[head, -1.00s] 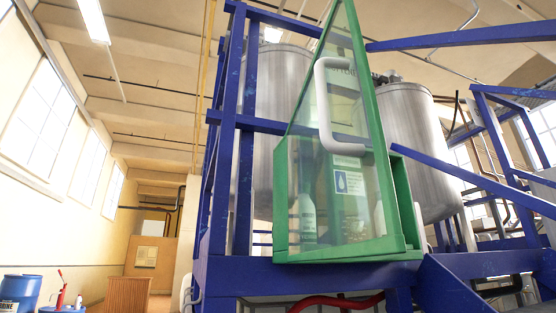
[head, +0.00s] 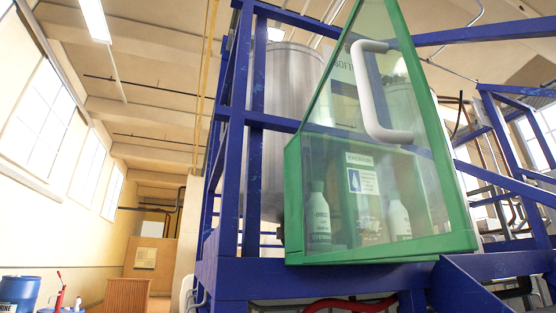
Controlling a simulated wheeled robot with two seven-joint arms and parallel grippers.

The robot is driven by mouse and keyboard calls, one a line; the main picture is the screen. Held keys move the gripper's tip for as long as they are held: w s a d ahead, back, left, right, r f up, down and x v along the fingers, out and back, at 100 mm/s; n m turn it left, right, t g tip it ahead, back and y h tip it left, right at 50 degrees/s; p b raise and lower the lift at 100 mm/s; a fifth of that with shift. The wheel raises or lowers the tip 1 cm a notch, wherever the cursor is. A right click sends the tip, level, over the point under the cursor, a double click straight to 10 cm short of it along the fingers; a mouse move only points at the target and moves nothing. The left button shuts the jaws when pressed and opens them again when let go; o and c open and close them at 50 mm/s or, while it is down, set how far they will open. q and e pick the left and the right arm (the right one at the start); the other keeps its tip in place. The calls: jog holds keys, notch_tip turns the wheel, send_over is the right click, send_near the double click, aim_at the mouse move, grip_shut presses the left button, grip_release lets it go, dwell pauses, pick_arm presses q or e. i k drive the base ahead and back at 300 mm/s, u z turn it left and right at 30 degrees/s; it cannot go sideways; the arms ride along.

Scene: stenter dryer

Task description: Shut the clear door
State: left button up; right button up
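The clear door (head: 335,215) is a see-through panel in a green frame on a green cabinet (head: 293,205), in the head view right of centre. It stands ajar: its hinged side is at the left and its free edge leans out towards me, rising past the top of the picture. A white handle (head: 377,95) is fixed near the free edge. White bottles (head: 319,218) and a label with a blue drop (head: 362,181) show through the panel. The cabinet's right side is hidden behind the door. Neither gripper is in view.
The cabinet sits on a blue steel frame (head: 330,275) with posts at the left and sloping rails at the right. A steel tank (head: 285,90) stands behind. A blue drum (head: 20,290) and a brown box (head: 127,293) stand at the lower left.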

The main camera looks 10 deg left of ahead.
aim_at(462, 237)
jog(key=z, duration=2.05)
jog(key=k, duration=1.6)
jog(key=u, duration=1.2)
jog(key=i, duration=0.5)
